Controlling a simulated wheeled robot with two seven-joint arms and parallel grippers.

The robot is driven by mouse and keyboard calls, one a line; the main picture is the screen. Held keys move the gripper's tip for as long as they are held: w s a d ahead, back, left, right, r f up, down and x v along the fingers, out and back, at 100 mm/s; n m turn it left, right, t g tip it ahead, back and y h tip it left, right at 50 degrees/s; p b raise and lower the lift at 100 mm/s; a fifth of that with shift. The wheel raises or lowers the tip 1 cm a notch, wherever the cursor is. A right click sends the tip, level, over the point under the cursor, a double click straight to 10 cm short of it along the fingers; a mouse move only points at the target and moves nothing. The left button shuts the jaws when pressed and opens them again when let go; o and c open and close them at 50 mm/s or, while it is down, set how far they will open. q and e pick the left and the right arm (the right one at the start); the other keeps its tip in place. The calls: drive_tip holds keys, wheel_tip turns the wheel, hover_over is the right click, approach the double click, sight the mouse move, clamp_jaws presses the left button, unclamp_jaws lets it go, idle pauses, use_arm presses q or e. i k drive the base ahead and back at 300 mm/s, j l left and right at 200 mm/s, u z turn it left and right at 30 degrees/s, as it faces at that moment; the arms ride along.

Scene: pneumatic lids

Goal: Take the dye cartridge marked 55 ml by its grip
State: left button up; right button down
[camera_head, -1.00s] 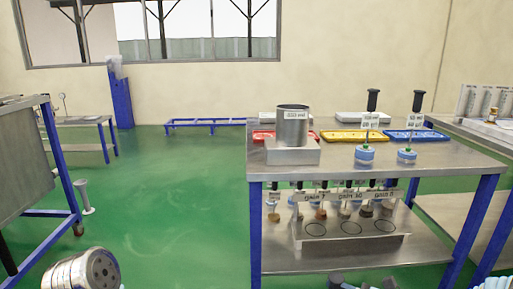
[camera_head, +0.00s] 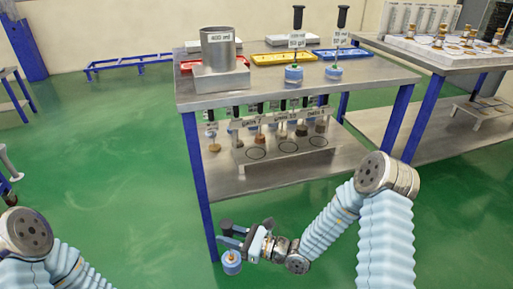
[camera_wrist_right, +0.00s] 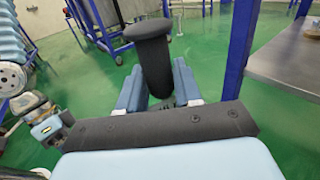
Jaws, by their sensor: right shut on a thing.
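A dye cartridge with a light blue round base (camera_head: 231,263) and a black grip hangs from my right gripper (camera_head: 234,238), in front of the bench and low beside its left front leg. The gripper is shut on the black grip (camera_wrist_right: 150,55), which stands between the blue fingers in the right wrist view. No label on this cartridge can be read. Two similar cartridges with blue bases stand upright on the bench top, one in the middle (camera_head: 293,74) and one to its right (camera_head: 334,71). Their labels are too small to read surely. My left gripper does not show in the head view.
The steel bench (camera_head: 215,100) carries a metal cup (camera_head: 218,48) on a block, plus red, yellow (camera_head: 283,59) and blue trays. Its lower shelf has a labelled rack (camera_head: 285,150) with several cartridges. Another table stands at right. Green floor at left is open.

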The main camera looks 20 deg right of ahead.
sight(340, 37)
drive_tip(key=l+u, duration=0.4)
drive_tip(key=i+l+u, duration=0.1)
drive_tip(key=l+u, duration=0.2)
drive_tip(key=u, duration=0.15)
drive_tip(key=l+u, duration=0.1)
drive_tip(key=l, duration=0.45)
drive_tip(key=k+l+u, duration=0.1)
drive_tip(key=l, duration=0.45)
drive_tip(key=k+l, duration=0.1)
drive_tip(key=l, duration=0.45)
drive_tip(key=u, duration=0.05)
